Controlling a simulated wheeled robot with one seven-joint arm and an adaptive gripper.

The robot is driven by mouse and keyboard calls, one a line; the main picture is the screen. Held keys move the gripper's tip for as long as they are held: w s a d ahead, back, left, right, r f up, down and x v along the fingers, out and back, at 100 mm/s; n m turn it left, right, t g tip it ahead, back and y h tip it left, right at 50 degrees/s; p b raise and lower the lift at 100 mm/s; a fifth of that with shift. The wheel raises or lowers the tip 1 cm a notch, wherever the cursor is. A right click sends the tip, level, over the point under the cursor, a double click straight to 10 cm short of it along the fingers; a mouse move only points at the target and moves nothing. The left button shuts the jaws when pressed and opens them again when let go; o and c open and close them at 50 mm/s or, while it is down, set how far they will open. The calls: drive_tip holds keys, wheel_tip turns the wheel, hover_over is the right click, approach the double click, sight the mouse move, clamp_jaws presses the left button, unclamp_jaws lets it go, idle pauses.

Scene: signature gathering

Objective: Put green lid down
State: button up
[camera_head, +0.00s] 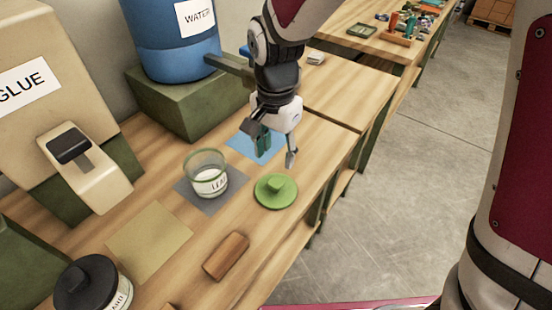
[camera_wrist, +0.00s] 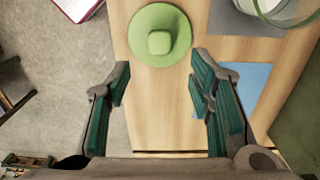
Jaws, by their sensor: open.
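The green lid (camera_head: 276,191), a round disc with a raised knob, lies flat on the wooden table near its right edge. It also shows in the wrist view (camera_wrist: 159,35), beyond my fingertips and apart from them. My gripper (camera_head: 277,150) is open and empty above the table, behind the lid and over the area of the blue mat (camera_head: 250,148). In the wrist view, the gripper's two green-padded fingers (camera_wrist: 160,85) are spread wide with bare table between them. A glass jar (camera_head: 207,175) with a label and a green rim stands open on a grey mat (camera_head: 232,178), left of the lid.
A wooden block (camera_head: 226,257) lies in front of the lid. A tan mat (camera_head: 150,237) and a black-lidded jar (camera_head: 90,285) are at the front left. A glue dispenser (camera_head: 84,165) and blue water tank (camera_head: 170,45) stand along the wall. Table between lid and block is clear.

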drive_tip(key=s+d+r+n+t, duration=0.25)
drive_tip(key=s+d+r, duration=0.25)
drive_tip(key=d+r, duration=0.6)
drive_tip(key=s+d+r+n+t, duration=0.1)
drive_tip(key=s+d+r+n, duration=0.1)
drive_tip(key=s, duration=0.3)
drive_tip(key=s+d+r+n+t, duration=0.1)
drive_tip(key=s+d+r+n, duration=0.2)
drive_tip(key=s+d, duration=0.2)
drive_tip(key=shift+s+d+r, duration=0.15)
drive_tip(key=shift+s+d, duration=0.05)
drive_tip(key=shift+s, duration=0.55)
